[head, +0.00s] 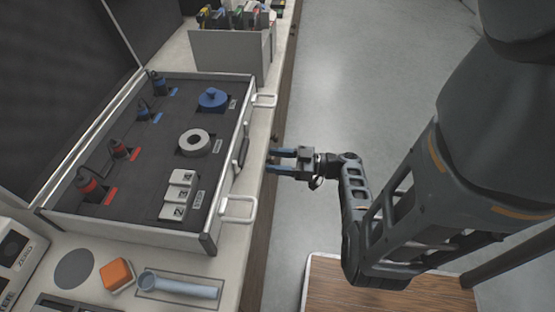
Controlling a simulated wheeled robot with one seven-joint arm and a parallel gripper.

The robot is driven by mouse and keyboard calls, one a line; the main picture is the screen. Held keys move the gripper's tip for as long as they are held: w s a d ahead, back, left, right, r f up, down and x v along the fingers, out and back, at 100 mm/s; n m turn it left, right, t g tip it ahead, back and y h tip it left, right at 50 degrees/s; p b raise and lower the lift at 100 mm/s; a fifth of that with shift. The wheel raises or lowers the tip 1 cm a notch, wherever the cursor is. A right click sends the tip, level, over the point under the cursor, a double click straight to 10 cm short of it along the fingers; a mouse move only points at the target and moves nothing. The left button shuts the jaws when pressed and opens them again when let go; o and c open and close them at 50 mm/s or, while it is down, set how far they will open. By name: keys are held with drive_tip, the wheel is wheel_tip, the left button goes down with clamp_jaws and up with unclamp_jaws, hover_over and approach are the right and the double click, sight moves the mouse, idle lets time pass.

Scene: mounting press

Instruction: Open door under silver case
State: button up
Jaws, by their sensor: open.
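The silver case (208,242) lies open on the counter at the left, with a black foam insert, metal edges and white handles on its near side. My gripper (272,161) is beside the counter's front edge, just right of the case. Its two fingers point left toward the counter edge and are apart, with nothing seen between them. The counter's front face (262,225) shows only as a thin brown strip below the worktop. The door under the case is hidden by the steep view from above.
In the case sit a blue knob part (212,98), a grey ring (194,142), white blocks (178,196) and red and blue tools. An orange block (116,274) and a pale blue cylinder (180,286) lie in front. A grey bin (228,55) stands behind. Grey floor (335,60) is open at right.

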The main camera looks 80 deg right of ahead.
drive_tip(key=shift+c, duration=0.5)
clamp_jaws()
